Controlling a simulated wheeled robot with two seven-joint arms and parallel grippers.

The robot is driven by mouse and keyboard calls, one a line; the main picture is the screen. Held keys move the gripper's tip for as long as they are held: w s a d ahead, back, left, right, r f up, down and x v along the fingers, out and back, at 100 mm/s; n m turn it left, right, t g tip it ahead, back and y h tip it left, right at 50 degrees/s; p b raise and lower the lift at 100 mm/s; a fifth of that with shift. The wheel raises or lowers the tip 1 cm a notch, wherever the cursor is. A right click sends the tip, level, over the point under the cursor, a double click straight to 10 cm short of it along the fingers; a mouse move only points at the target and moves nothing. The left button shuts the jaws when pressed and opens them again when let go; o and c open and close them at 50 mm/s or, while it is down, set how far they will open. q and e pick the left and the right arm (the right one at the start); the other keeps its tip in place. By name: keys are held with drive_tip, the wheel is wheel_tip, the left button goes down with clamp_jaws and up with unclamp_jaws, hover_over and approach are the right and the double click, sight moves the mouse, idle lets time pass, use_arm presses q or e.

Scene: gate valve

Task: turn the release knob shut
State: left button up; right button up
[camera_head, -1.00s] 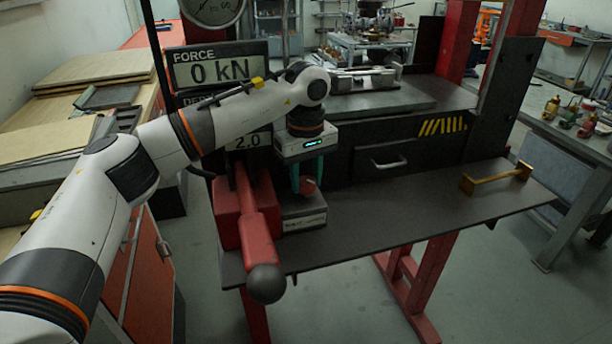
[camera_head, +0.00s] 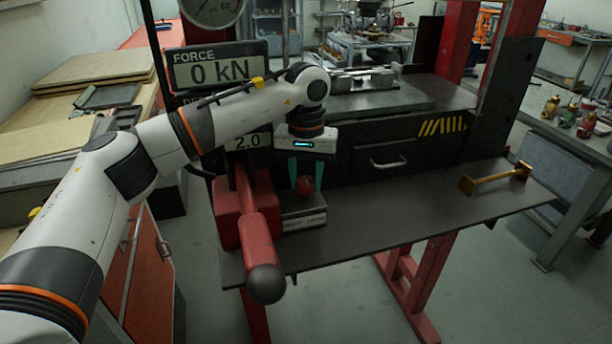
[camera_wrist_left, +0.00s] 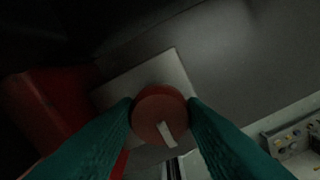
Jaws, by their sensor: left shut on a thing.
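The release knob (camera_head: 305,185) is a small red round knob on top of a grey block (camera_head: 304,221) with a label on its front. In the left wrist view the knob (camera_wrist_left: 159,114) shows from above with a pale pointer mark toward the bottom of the picture, slightly right. My left gripper (camera_head: 306,178) points down over the block. Its teal fingers (camera_wrist_left: 160,106) are shut on the knob, one on each side. My right gripper is in neither view.
A red pump body with a lever (camera_head: 258,226) ending in a black ball (camera_head: 267,284) stands just left of the block. A brass-coloured bar (camera_head: 496,178) lies on the right of the dark shelf (camera_head: 400,215). The shelf's middle is clear. The display (camera_head: 218,70) reads 0 kN.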

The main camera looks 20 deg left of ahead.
sight(307, 180)
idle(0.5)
use_arm(q)
drive_tip(key=o, duration=1)
wheel_tip(307, 180, up, 12)
drive_tip(key=shift+r+b, duration=0.1)
drive_tip(key=shift+b, duration=0.6)
drive_tip(key=shift+d, duration=0.1)
